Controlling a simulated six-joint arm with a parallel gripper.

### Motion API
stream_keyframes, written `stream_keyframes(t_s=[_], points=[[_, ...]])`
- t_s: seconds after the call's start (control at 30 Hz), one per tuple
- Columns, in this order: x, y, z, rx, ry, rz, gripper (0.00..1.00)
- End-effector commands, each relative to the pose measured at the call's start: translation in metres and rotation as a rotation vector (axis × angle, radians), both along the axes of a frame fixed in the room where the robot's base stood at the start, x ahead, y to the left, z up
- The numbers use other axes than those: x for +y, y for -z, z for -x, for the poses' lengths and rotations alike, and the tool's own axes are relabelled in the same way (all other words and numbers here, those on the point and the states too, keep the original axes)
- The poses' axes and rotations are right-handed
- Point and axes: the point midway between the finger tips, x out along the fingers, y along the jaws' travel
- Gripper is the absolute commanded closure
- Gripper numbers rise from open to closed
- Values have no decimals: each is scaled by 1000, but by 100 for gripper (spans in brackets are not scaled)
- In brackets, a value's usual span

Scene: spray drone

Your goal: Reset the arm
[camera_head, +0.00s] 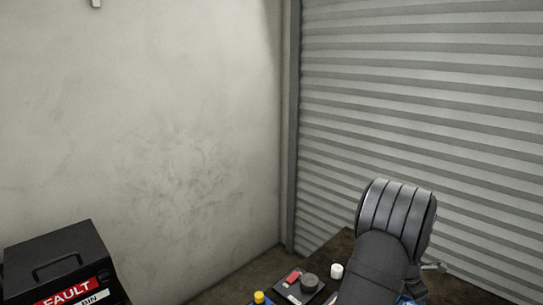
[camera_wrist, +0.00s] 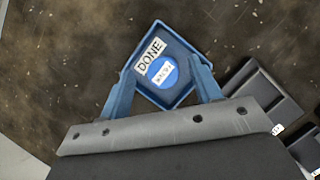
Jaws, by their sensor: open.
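My gripper (camera_wrist: 163,72) is open, with its two blue fingers spread apart in the wrist view. Beyond and between the fingers is a blue square tray (camera_wrist: 160,27) with a white DONE label. A round blue piece with a small white label (camera_wrist: 165,74) lies in the tray. The fingers overlap the tray's sides in the picture, and I cannot tell how far above it they are. In the head view my arm reaches over the table at the lower right, and my gripper is hidden there.
A black bin (camera_head: 58,262) with a red FAULT label stands at the lower left of the head view. A red piece (camera_head: 293,277), a dark round piece (camera_head: 309,282), a white cap (camera_head: 336,270) and a yellow cap (camera_head: 259,297) are near my arm. Dark trays (camera_wrist: 262,88) lie right of the blue tray.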

Motion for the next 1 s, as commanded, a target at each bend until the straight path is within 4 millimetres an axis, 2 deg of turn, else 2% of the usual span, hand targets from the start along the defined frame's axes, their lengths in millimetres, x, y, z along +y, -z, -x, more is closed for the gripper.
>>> stream_keyframes(t_s=[0.1, 0.67, 0.7, 1.0], points=[[-8, -13, 23, 0, 3, 1, 42], [-36, -70, 114, -1, 4, 1, 42], [-26, -70, 102, 0, -5, -2, 42], [19, -76, 60, 0, -8, -12, 42]])
